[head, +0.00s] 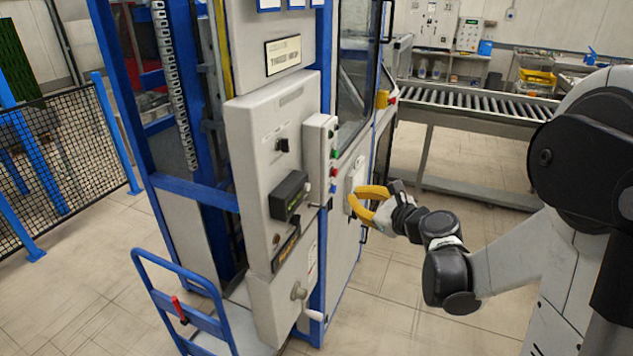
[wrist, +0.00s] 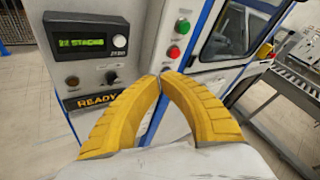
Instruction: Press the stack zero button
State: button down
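A dark counter box (wrist: 80,42) with a green readout, seemingly "22 STACKS", is at the upper left of the wrist view. A pale round button (wrist: 120,41) is at its right end, above small lettering that seems to read "ZERO". In the head view the counter box (head: 288,195) is on the grey machine panel; its button is too small to make out. My gripper (wrist: 163,76) has yellow fingers with their tips together, nothing between them. The tips lie below and right of the button, apart from it. In the head view my gripper (head: 352,194) is right of the panel.
Green (wrist: 174,52) and red (wrist: 184,25) buttons are close to my fingertips. A lit "READY" sign (wrist: 97,100) and knobs are below the counter. A roller conveyor (head: 470,100) stands behind right. A blue-framed cart (head: 185,300) is at lower left. Floor right of the machine is clear.

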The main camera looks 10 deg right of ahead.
aim_at(308, 187)
jog(key=shift+w+a, duration=0.1)
jog(key=shift+a, duration=0.05)
jog(key=w+a, duration=0.5)
jog(key=a, duration=0.2)
dwell(0.5)
dwell(1.3)
jog(key=shift+w+a, duration=0.25)
jog(key=shift+a, duration=0.1)
jog(key=shift+w+a, duration=0.25)
jog(key=shift+a, duration=0.1)
dwell(0.6)
jog(key=shift+s+d, duration=0.1)
jog(key=shift+d, duration=0.05)
dwell(0.3)
jog(key=shift+s+d+b, duration=0.35)
jog(key=shift+s+d, duration=0.05)
jog(key=shift+d, duration=0.15)
